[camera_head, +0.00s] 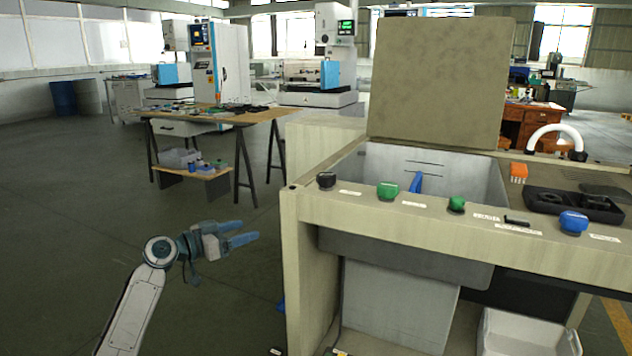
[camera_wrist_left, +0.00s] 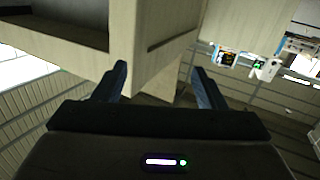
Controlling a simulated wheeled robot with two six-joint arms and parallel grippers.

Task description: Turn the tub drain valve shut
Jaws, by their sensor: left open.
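The tub (camera_head: 420,175) is a grey basin set in a beige cabinet, with its lid raised behind it. The front ledge carries a black knob (camera_head: 326,180), two green knobs (camera_head: 387,191) and a blue knob (camera_head: 572,222). A blue lever-like piece (camera_head: 415,182) shows inside the tub. A small blue part (camera_head: 281,305) shows low beside the cabinet's left leg. The labels are too small to read, so I cannot tell which is the drain valve. My left gripper (camera_head: 252,232) is open and empty, left of the cabinet and apart from it. It also shows in the left wrist view (camera_wrist_left: 160,85).
The cabinet's left post (camera_head: 305,265) stands right of my gripper. A white bin (camera_head: 525,335) sits low at the right. A black tray (camera_head: 575,205) lies on the cabinet top. A wooden table (camera_head: 245,117) stands behind. The floor at the left is clear.

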